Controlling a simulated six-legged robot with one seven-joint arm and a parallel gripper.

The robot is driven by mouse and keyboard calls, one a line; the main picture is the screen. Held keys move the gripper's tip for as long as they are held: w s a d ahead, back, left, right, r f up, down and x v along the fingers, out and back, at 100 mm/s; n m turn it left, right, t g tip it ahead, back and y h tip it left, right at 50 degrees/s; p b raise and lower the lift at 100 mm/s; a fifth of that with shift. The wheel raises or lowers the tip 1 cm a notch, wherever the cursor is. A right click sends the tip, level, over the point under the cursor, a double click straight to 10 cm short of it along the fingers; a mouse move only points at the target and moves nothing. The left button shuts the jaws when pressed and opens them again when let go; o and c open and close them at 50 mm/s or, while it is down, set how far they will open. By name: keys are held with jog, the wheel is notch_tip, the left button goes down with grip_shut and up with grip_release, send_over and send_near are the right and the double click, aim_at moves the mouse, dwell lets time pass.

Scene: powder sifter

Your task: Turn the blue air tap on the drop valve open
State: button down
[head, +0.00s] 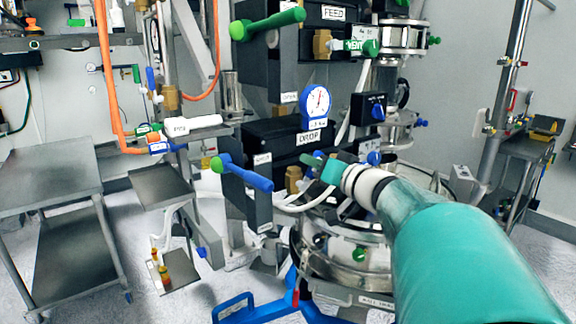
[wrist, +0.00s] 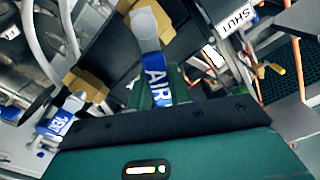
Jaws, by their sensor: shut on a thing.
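The blue air tap (wrist: 156,78), lettered AIR, is in the upper middle of the wrist view, with a pale metal hub at its top end. My gripper (wrist: 165,92) is shut on its blue lever; green fingers show on either side of it. In the head view my teal gripper (head: 327,168) reaches in from the lower right to just below the black drop valve box (head: 285,135), labelled DROP. My gripper hides most of the tap there. I cannot tell the tap's exact angle against its brass fitting.
A second blue-lettered tap (wrist: 62,118) is at the left of the wrist view, by a brass fitting (wrist: 88,85). A SHUT label (wrist: 236,18) is at upper right. In the head view a long blue handle (head: 247,175) sticks out left of my gripper. A steel vessel (head: 340,245) is below.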

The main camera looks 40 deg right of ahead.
jog(key=a+n, duration=0.1)
jog(key=n, duration=0.2)
jog(key=shift+a+r, duration=0.3)
jog(key=shift+a, duration=0.05)
jog(key=shift+a+n, duration=0.25)
jog(key=shift+n, duration=0.4)
jog(key=shift+a+n, duration=0.25)
jog(key=shift+n, duration=0.4)
jog(key=c, duration=1.3)
grip_release()
jog(key=shift+s, duration=0.1)
jog(key=s, duration=1.3)
jog(key=shift+s+d, duration=0.15)
jog(key=shift+s, duration=0.2)
